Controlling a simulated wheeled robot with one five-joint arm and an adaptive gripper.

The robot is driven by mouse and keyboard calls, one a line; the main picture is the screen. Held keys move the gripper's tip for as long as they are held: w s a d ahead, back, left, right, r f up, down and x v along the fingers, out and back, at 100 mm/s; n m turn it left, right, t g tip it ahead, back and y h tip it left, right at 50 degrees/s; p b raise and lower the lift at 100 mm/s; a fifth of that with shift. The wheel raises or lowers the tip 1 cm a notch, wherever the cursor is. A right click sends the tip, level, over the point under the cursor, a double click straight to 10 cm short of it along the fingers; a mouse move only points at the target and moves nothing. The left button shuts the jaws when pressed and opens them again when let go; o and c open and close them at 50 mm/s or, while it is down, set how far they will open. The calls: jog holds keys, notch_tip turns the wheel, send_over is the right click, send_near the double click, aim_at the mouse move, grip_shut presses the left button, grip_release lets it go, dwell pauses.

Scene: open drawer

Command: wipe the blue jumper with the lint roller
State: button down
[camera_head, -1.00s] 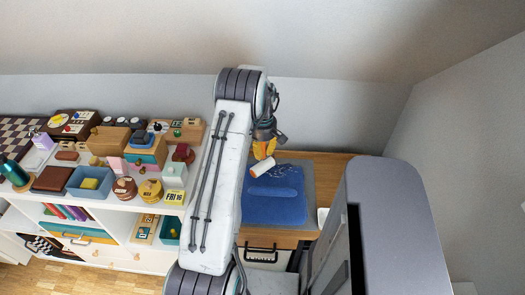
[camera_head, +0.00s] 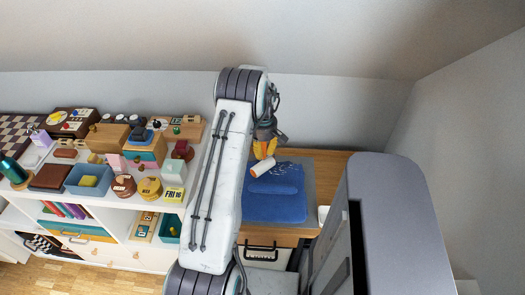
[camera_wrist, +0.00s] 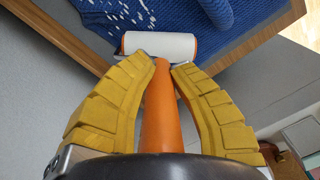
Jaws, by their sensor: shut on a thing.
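The blue jumper (camera_head: 275,207) lies folded on a grey mat on a wooden table. White specks show on its far part in the head view, and on the blue knit (camera_wrist: 225,20) in the wrist view. My gripper (camera_head: 264,151) is over the jumper's far left corner. Its yellow fingers (camera_wrist: 164,65) are shut around the orange handle (camera_wrist: 158,112) of the lint roller. The white roll (camera_wrist: 160,45) is beyond the fingertips, at the jumper's edge in the wrist view; I cannot tell whether it touches. The roll also shows in the head view (camera_head: 262,167).
The grey mat (camera_head: 309,180) borders the jumper on the wooden table (camera_head: 329,165). A small white dish (camera_head: 323,215) stands at the table's right. A white shelf (camera_head: 118,206) crowded with boxes and toys is at the left. The wall is close behind.

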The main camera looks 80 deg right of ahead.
jog(key=s+b, duration=0.1)
jog(key=s, duration=1.1)
jog(key=shift+s+d, duration=0.15)
jog(key=shift+d, duration=0.3)
dwell(0.9)
jog(key=shift+w+a+b, duration=0.15)
jog(key=shift+w+b, duration=0.3)
jog(key=shift+w, duration=1.6)
jog(key=shift+w+a+b, duration=0.15)
jog(key=shift+w+b, duration=0.3)
jog(key=shift+w, duration=1.65)
jog(key=shift+w+a+b, duration=0.15)
jog(key=shift+w+b, duration=0.3)
jog(key=shift+w, duration=1.6)
jog(key=shift+d+p, duration=0.35)
jog(key=shift+d, duration=0.3)
jog(key=s, duration=1.2)
jog(key=shift+s+d+p, duration=0.2)
jog(key=shift+d+p, duration=0.2)
jog(key=shift+p, duration=0.05)
